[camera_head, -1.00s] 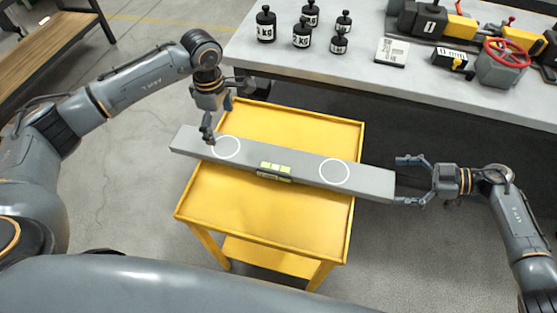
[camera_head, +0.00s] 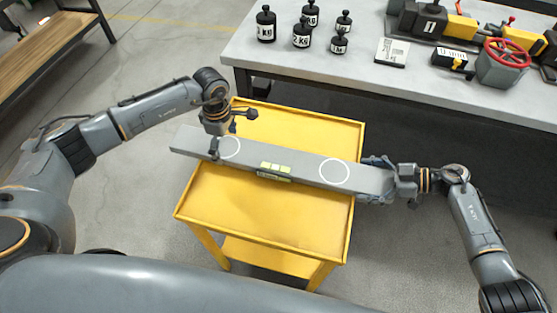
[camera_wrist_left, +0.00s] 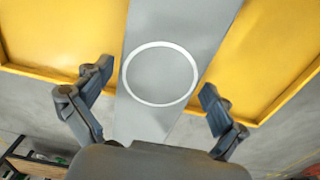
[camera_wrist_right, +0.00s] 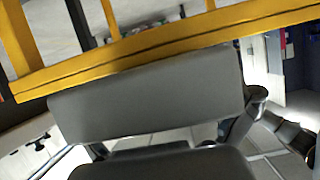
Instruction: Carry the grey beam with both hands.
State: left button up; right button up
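The grey beam (camera_head: 300,170) lies across the yellow cart and overhangs both sides. It has two white rings and a small yellow-green level (camera_head: 275,169) in the middle. My left gripper (camera_head: 229,131) is above the beam's left ring, open, with one finger over each long side; the ring and beam (camera_wrist_left: 160,75) show between its fingers in the left wrist view. My right gripper (camera_head: 376,180) is at the beam's right end, open, with its fingers along both long sides. The right wrist view shows the beam end (camera_wrist_right: 150,95) close up; one finger is partly hidden there.
The yellow cart (camera_head: 265,220) stands under the beam. Behind it a grey workbench (camera_head: 440,85) carries several black weights (camera_head: 302,35), a card and a machine with a red wheel (camera_head: 506,52). A wooden-topped bench (camera_head: 50,50) stands at the far left. Floor around the cart is clear.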

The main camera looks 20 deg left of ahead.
pick_arm(q)
jog(key=c, duration=1.3)
pick_arm(e)
jog(key=c, duration=1.3)
pick_arm(q)
jog(key=shift+w+r, duration=0.2)
jog(key=shift+r, duration=0.05)
jog(key=shift+c, duration=0.2)
pick_arm(e)
jog(key=shift+w+r, duration=0.25)
jog(key=shift+r, duration=0.1)
jog(key=shift+c, duration=0.2)
